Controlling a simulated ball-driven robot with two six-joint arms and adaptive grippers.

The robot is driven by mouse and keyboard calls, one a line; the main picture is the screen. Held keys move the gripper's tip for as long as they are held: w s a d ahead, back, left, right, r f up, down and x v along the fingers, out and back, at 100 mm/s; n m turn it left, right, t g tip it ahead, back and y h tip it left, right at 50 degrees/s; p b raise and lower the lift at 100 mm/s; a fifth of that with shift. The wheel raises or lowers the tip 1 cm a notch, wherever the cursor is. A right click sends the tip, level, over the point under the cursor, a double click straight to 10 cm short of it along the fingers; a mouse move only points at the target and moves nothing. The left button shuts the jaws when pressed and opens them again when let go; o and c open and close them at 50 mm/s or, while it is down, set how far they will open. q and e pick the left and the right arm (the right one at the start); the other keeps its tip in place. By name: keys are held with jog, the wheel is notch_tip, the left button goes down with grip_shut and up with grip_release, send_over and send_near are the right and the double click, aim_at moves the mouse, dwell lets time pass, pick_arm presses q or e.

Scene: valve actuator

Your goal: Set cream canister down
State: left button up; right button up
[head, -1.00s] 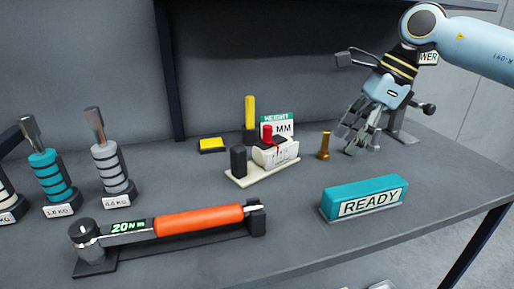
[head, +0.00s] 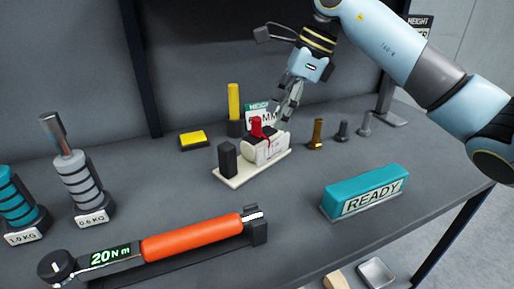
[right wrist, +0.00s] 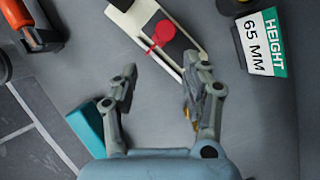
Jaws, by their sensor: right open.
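A cream body (head: 268,151) with dark markings, which may be the cream canister, rests on a pale base plate (head: 236,181) beside a dark upright post. A red piece (head: 256,127) stands on it. In the right wrist view the red piece (right wrist: 160,35) shows above the pale plate (right wrist: 128,16). My right gripper (head: 287,108) is in the air just behind and above the cream body, partly overlapping it in view. Its fingers (right wrist: 163,95) are apart and empty, with bare bench between them. My left gripper is not in view.
A brass bolt (head: 317,134) and two grey pegs stand to the right. A yellow post (head: 234,105) and height sign (right wrist: 262,42) are close by. A teal READY block (head: 365,192), an orange-handled torque wrench (head: 190,235) and weights (head: 80,186) surround clear bench.

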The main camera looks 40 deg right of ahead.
aim_at(255, 120)
jog(key=shift+w+a, duration=0.25)
jog(key=shift+a, duration=0.2)
jog(key=shift+w+a+r+p, duration=0.1)
jog(key=shift+w+a+p, duration=0.05)
jog(key=shift+w+a, duration=0.35)
jog(key=shift+w+a+p, duration=0.15)
jog(key=shift+w+a, duration=0.1)
jog(key=shift+a, duration=0.35)
jog(key=shift+w+a+f, duration=0.25)
jog(key=shift+a+f, duration=0.1)
jog(key=shift+f, duration=0.15)
jog(key=shift+w+a+f, duration=0.2)
jog(key=shift+a+f, duration=0.1)
jog(key=shift+f, duration=0.2)
jog(key=shift+w+f, duration=0.1)
jog(key=shift+f, duration=0.4)
grip_shut()
